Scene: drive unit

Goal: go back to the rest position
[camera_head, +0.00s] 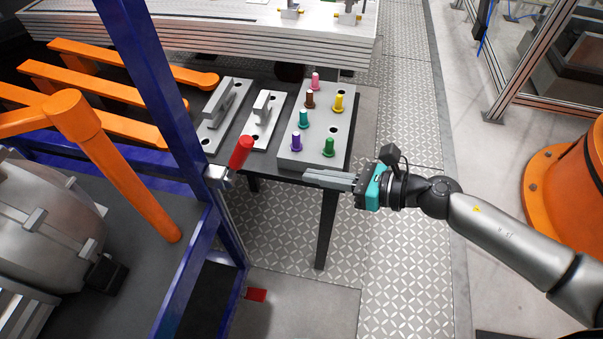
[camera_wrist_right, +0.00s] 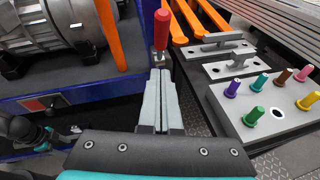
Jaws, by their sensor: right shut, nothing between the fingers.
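My right gripper (camera_head: 310,180) is shut and empty. In the head view it points left, in front of the dark table's front edge, with the arm coming in from the right. In the right wrist view its two grey fingers (camera_wrist_right: 161,100) lie together, with a red handle (camera_wrist_right: 161,30) beyond their tips. The red handle (camera_head: 241,152) stands on the blue frame (camera_head: 165,100), left of the gripper; I see a gap between them in the head view.
A grey block (camera_head: 290,161) with several coloured pegs and two metal plates with handles (camera_head: 262,120) sit on the dark table (camera_head: 331,215). Orange bars (camera_head: 130,85) and a metal drive housing (camera_head: 45,215) are at left. The patterned floor (camera_head: 400,260) below my right arm is clear.

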